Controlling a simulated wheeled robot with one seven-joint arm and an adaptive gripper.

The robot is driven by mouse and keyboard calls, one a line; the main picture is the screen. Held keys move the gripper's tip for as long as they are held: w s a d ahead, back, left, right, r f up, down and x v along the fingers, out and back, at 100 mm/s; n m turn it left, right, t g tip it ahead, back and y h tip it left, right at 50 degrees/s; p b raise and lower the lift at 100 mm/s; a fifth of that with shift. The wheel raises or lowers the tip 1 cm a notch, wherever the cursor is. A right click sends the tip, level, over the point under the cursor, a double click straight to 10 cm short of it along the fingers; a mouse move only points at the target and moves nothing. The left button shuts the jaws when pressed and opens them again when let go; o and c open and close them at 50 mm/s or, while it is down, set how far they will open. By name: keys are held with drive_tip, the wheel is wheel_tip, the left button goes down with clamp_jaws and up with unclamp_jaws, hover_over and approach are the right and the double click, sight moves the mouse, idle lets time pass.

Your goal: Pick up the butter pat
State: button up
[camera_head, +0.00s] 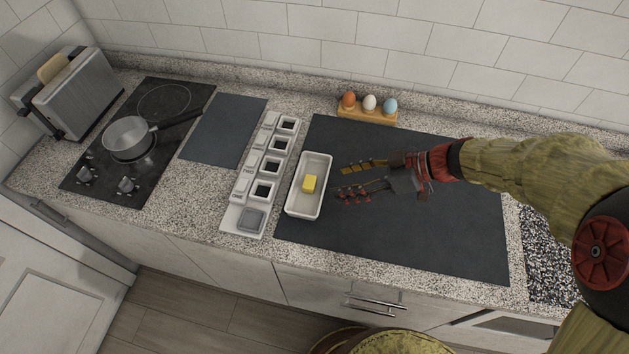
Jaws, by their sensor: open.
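The yellow butter pat (310,183) lies inside a white rectangular dish (303,210) on the left part of a large dark mat (420,235). My gripper (344,181) reaches in from the right, with its two fingers spread and pointing left toward the dish. The fingertips are just right of the dish's right wall, apart from the butter pat. Nothing is between the fingers. The butter pat's top shows fully. The exact height of the fingers above the mat is hard to tell.
A wooden holder (366,115) with three eggs stands behind the mat. A white rack (233,217) of small containers is left of the dish. A pan (127,137) sits on the black cooktop (92,160), and a toaster (75,92) stands far left. The mat's front is clear.

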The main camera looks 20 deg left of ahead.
sight(313, 183)
drive_tip(key=shift+w+a+f+n+y, duration=0.5)
drive_tip(key=shift+w+a+f+n, duration=0.25)
drive_tip(key=shift+a+f, duration=0.3)
drive_tip(key=shift+b+x, duration=0.8)
drive_tip(key=shift+x, duration=3.05)
drive_tip(key=shift+o, duration=0.2)
drive_tip(key=shift+d+f, duration=0.15)
drive_tip(key=shift+s, duration=0.1)
drive_tip(key=shift+c, duration=1.3)
